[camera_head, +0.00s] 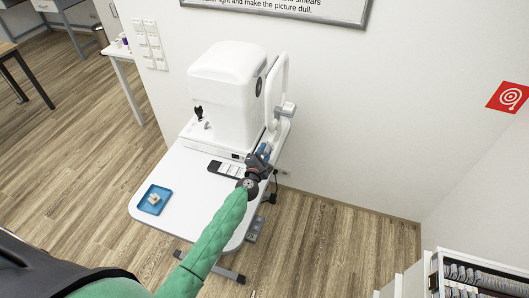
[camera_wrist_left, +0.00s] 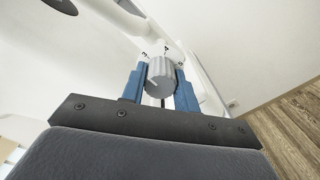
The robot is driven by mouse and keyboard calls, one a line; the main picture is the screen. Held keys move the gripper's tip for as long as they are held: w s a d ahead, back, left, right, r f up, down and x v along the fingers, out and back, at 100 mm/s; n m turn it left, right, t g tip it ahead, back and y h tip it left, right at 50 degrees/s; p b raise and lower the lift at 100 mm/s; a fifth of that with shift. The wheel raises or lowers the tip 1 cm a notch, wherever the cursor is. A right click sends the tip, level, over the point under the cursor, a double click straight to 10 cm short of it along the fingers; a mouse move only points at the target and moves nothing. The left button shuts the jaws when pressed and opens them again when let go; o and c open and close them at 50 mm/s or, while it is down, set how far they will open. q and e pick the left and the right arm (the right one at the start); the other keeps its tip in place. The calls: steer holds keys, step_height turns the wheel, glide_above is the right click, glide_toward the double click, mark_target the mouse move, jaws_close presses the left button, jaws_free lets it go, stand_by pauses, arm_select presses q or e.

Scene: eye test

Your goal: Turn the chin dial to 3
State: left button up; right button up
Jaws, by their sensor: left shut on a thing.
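The chin dial (camera_wrist_left: 160,72) is a grey ridged knob on the white eye-test machine (camera_head: 226,100). In the left wrist view it sits between the two blue fingers of my left gripper, which is shut on it. Small dark marks show on the white surface beyond the dial; one looks like a 4. The dial's setting cannot be read clearly. In the head view my left gripper (camera_head: 264,153) is at the right side of the machine's base, below the chin-rest frame (camera_head: 278,85), and hides the dial. My right gripper is not in view.
The machine stands on a white table (camera_head: 190,205). A blue tray (camera_head: 146,207) with a small pale item lies at its front left. A dark handset-like item (camera_head: 222,168) lies by the base. A drawer cabinet (camera_head: 432,270) stands at lower right. Floor between is clear.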

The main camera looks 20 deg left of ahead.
mark_target(264, 154)
arm_select(q)
steer(key=o, duration=1)
steer(key=shift+c, duration=0.2)
steer(key=shift+s+f, duration=0.1)
steer(key=shift+s, duration=0.5)
steer(key=s, duration=0.5)
steer(key=shift+s, duration=0.25)
steer(key=shift+s+a, duration=0.1)
steer(key=shift+s, duration=0.45)
